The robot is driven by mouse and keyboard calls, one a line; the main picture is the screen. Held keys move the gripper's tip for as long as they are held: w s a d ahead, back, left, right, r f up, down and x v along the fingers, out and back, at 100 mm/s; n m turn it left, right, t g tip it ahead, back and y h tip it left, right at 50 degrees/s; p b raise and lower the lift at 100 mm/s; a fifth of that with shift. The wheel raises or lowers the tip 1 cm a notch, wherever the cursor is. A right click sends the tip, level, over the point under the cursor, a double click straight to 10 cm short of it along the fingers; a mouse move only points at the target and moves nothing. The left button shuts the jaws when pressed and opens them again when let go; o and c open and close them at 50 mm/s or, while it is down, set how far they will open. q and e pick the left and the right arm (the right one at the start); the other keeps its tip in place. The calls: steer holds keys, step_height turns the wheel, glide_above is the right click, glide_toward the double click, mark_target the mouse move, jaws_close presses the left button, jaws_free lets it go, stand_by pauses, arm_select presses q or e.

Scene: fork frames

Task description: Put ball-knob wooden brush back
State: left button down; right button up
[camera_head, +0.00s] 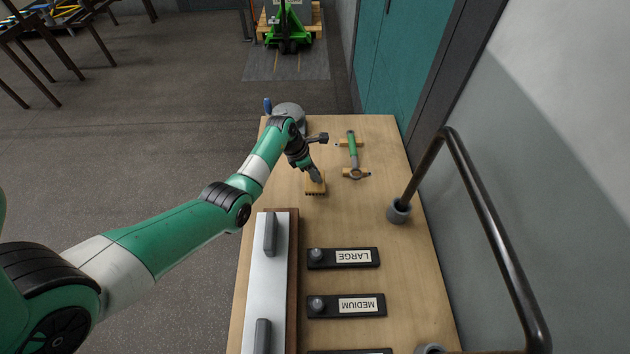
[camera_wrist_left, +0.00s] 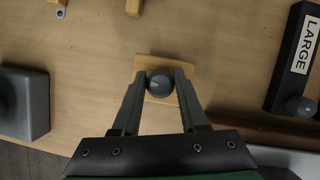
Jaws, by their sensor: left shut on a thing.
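The wooden brush (camera_head: 315,187) is a small light-wood block near the far middle of the wooden table, with bristles showing along its near edge. In the left wrist view the block (camera_wrist_left: 148,65) lies between and beyond my fingers, and its dark grey ball knob (camera_wrist_left: 160,84) sits between the fingertips. My left gripper (camera_head: 314,174) points down over the brush and is shut on the knob; it also shows in the left wrist view (camera_wrist_left: 166,76). Whether the brush touches the table or hangs slightly above it, I cannot tell. My right gripper is out of view.
A green-handled tool (camera_head: 352,150) lies on wooden holders at the back right. Black blocks labelled LARGE (camera_head: 343,258) and MEDIUM (camera_head: 346,306) lie nearer. A long grey-topped case (camera_head: 262,290) is at left. A dark tubular rail (camera_head: 490,220) rises at right.

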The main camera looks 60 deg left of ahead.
arm_select(q)
steer(key=f+b, duration=0.2)
steer(key=f, duration=0.1)
steer(key=shift+w+a+f, duration=0.2)
steer(key=shift+a, duration=0.2)
steer(key=shift+d, duration=0.1)
steer(key=shift+f, duration=0.1)
steer(key=shift+f+b, duration=0.15)
steer(key=shift+b, duration=0.15)
steer(key=shift+c, duration=2.2)
jaws_free()
